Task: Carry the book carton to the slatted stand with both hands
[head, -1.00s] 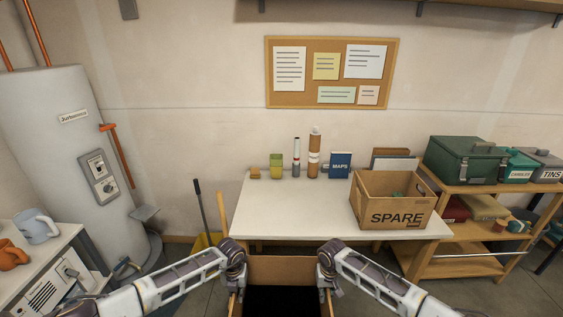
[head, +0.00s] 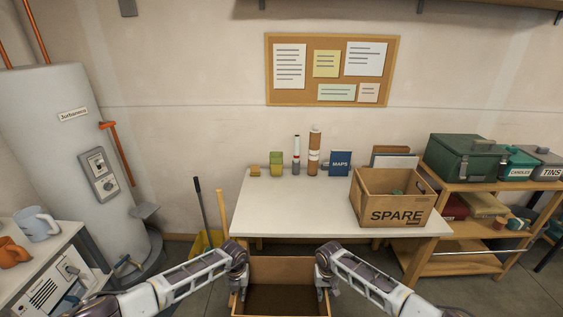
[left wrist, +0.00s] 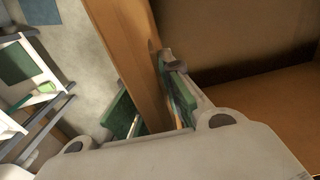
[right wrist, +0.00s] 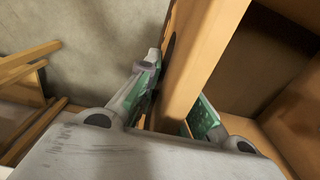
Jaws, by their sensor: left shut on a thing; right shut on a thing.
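The book carton (head: 281,303) is a brown, open-topped box at the bottom centre of the head view, in front of the white table. Its inside looks empty where it shows. My left gripper (head: 241,286) is shut on its left wall, and my right gripper (head: 325,284) is shut on its right wall. In the left wrist view the carton wall (left wrist: 122,45) passes between the green-padded fingers (left wrist: 150,105). In the right wrist view the opposite wall (right wrist: 200,60) sits between the fingers (right wrist: 172,108). I cannot make out a slatted stand for certain.
The white table (head: 290,208) stands ahead, with a SPARE box (head: 394,200) at its right and small items along the back. A wooden shelf unit (head: 470,268) is at right. A water heater (head: 75,150) and a cabinet with mugs (head: 60,245) are at left.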

